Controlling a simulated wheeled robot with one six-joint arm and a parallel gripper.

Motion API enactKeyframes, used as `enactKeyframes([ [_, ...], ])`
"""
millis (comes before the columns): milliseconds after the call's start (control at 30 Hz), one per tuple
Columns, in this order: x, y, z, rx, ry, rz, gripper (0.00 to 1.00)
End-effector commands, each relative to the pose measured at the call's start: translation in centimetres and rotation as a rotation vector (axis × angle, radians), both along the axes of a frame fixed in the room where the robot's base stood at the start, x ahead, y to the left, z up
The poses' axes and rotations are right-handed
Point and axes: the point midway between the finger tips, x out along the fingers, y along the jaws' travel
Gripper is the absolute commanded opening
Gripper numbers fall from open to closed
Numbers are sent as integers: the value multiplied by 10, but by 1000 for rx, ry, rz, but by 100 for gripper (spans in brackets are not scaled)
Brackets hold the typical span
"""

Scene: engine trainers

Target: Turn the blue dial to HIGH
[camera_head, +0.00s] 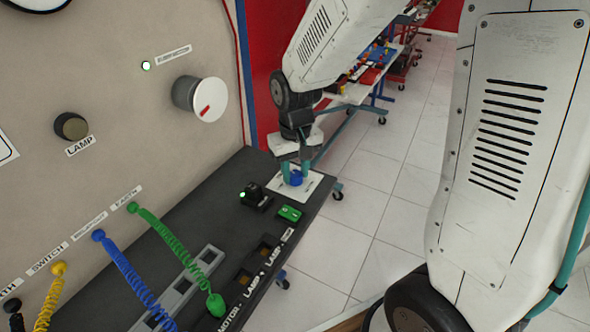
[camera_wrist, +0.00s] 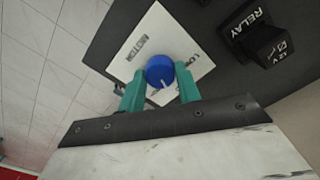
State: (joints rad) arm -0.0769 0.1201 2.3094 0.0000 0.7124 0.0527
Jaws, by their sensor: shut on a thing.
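The blue dial (camera_wrist: 160,70) sits on a white plate (camera_wrist: 182,41) at the end of the black bench. A white pointer mark shows on the dial's side toward my gripper in the wrist view. The plate has a label reading MOTOR and another that starts with LO; the HIGH marking cannot be read. My gripper (camera_wrist: 160,88) has its two teal fingers on either side of the dial, shut on it. In the head view the dial (camera_head: 296,178) shows between the fingertips (camera_head: 295,172), with the plate (camera_head: 312,187) under it.
A black relay block (camera_head: 256,196) with a green light stands beside the plate, and a green block (camera_head: 290,213) lies nearby. The relay (camera_wrist: 255,38) also shows in the wrist view. Coiled green (camera_head: 170,246) and blue (camera_head: 128,272) leads hang from the upright panel (camera_head: 110,115). Open floor lies right of the bench.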

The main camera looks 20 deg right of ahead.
Motion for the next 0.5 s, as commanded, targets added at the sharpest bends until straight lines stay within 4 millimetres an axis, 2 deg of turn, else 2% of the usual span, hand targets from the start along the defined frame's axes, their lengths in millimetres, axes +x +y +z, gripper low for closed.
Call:
enactKeyframes([
  [500,1,0,1,0,-1,-467,10],
])
